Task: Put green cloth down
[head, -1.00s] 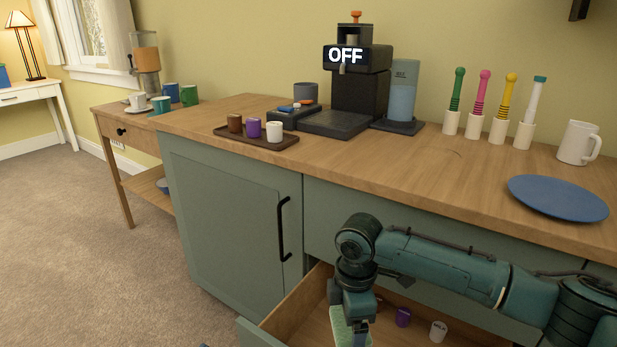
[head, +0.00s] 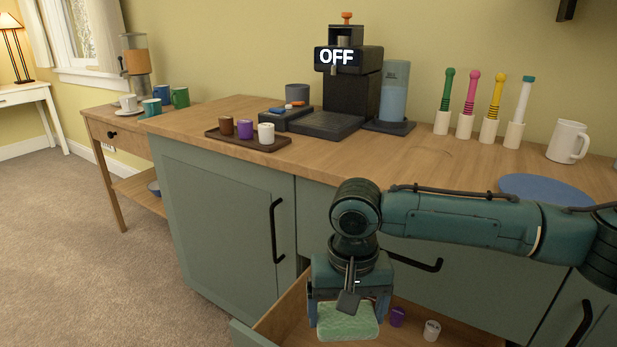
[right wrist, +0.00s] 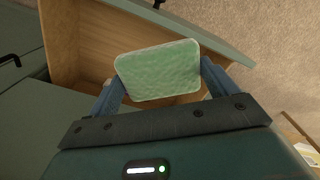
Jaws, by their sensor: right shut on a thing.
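The green cloth (head: 348,322) is a pale green, folded pad with rounded corners. My right gripper (head: 349,312) is shut on it, with one blue finger at each side, and holds it over the open drawer (head: 283,310). The cloth also shows in the right wrist view (right wrist: 159,70), between the two fingers of the right gripper (right wrist: 160,82), with the wooden drawer inside behind it. I cannot tell whether the cloth touches the drawer's bottom. My left gripper is not in view.
In the drawer lie a purple capsule (head: 397,316) and a white capsule (head: 432,330), right of the cloth. On the counter (head: 420,165) above stand a coffee machine (head: 350,95), a capsule tray (head: 213,134), a blue plate (head: 545,188) and a white mug (head: 567,142).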

